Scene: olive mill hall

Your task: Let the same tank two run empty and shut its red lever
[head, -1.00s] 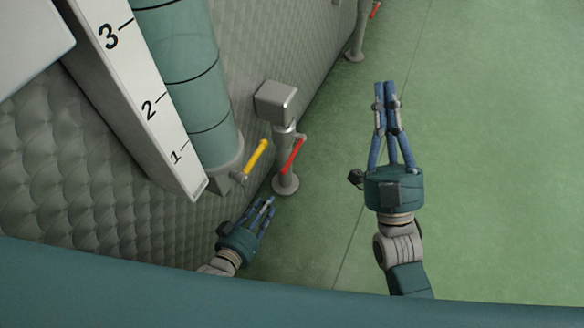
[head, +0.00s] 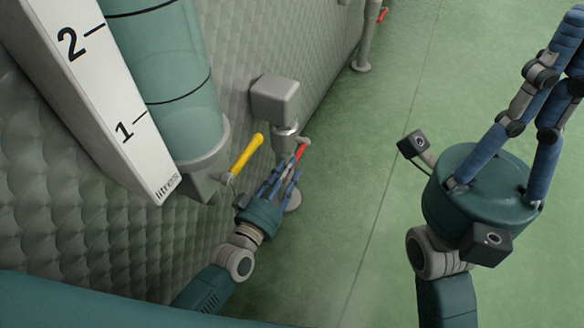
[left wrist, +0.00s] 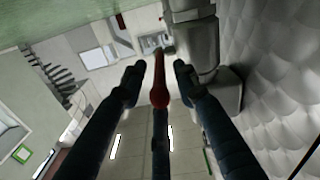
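The near red lever (head: 301,151) sits on a grey valve post below a grey box (head: 275,98). My left gripper (head: 284,178) is at this lever, its fingers partly covering it. In the left wrist view the red lever (left wrist: 159,95) lies between the spread fingers, with a gap on both sides. A teal sight tube (head: 170,80) stands beside a white litre scale (head: 95,95) marked 1 and 2; I cannot make out a liquid level. My right gripper (head: 566,60) is raised at the right, its fingertips beyond the frame. No tank number shows.
A yellow lever (head: 246,154) sits under the sight tube, close left of my left gripper. The quilted grey tank wall (head: 60,190) runs along the left. Another red lever (head: 382,15) on a post shows farther back. The green floor (head: 400,120) is open on the right.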

